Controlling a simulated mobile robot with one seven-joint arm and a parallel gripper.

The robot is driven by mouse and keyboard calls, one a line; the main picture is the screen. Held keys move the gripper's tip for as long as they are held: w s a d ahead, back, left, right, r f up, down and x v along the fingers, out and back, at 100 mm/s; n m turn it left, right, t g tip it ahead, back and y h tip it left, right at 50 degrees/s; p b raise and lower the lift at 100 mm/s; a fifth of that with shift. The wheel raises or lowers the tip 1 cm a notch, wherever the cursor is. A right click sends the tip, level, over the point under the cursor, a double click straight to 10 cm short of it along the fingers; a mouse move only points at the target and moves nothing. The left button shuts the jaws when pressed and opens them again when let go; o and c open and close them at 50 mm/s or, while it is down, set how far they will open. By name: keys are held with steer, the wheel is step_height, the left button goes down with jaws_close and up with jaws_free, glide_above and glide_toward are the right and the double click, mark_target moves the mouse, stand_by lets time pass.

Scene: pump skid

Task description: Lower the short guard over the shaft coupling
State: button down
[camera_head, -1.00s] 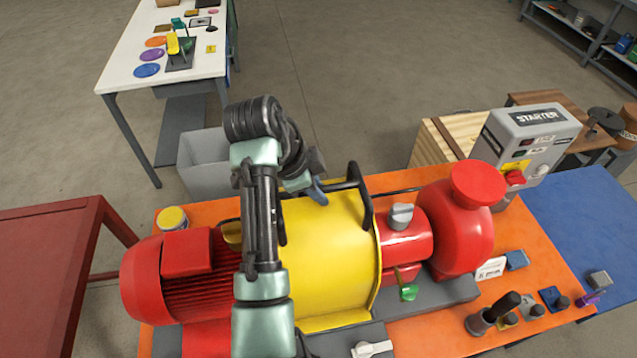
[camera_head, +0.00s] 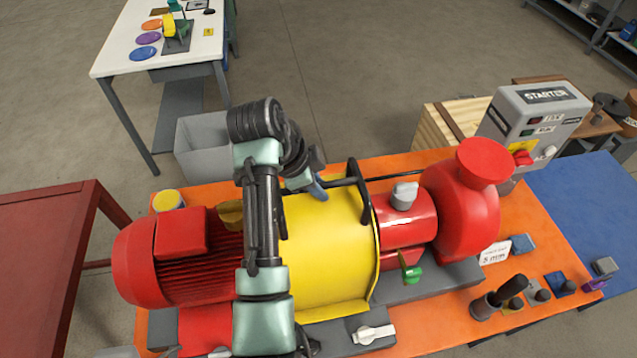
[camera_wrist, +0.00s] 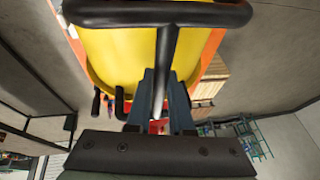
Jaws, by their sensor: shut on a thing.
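The short guard (camera_head: 335,250) is a yellow curved cover with black bar handles, lying across the middle of the skid between the red motor (camera_head: 180,262) and the red pump (camera_head: 468,210). The shaft coupling is hidden beneath it. My gripper (camera_head: 317,187) is shut on a black handle bar at the guard's far upper side. In the wrist view, the bar (camera_wrist: 166,60) runs between my gripper's fingers (camera_wrist: 160,98), with the yellow shell (camera_wrist: 120,55) beyond. The guard's near flange is close to the grey base; I cannot tell whether it rests there.
A white lever (camera_head: 374,334) is at the guard's near edge. A green-handled valve (camera_head: 411,272) is at its right. The starter box (camera_head: 530,118) stands behind the pump. Small parts and a dark-handled tool (camera_head: 500,298) lie on the orange top. A grey bin (camera_head: 203,145) stands behind.

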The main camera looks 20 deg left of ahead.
steer(key=shift+w+f, duration=0.1)
steer(key=shift+f, duration=0.05)
stand_by(0.6)
steer(key=c, duration=0.8)
jaws_free()
steer(key=shift+o, duration=0.4)
steer(key=shift+f, duration=0.25)
steer(key=p+v, duration=0.2)
steer(key=v, duration=1.1)
steer(key=shift+r+p, duration=0.2)
steer(key=shift+p, duration=0.2)
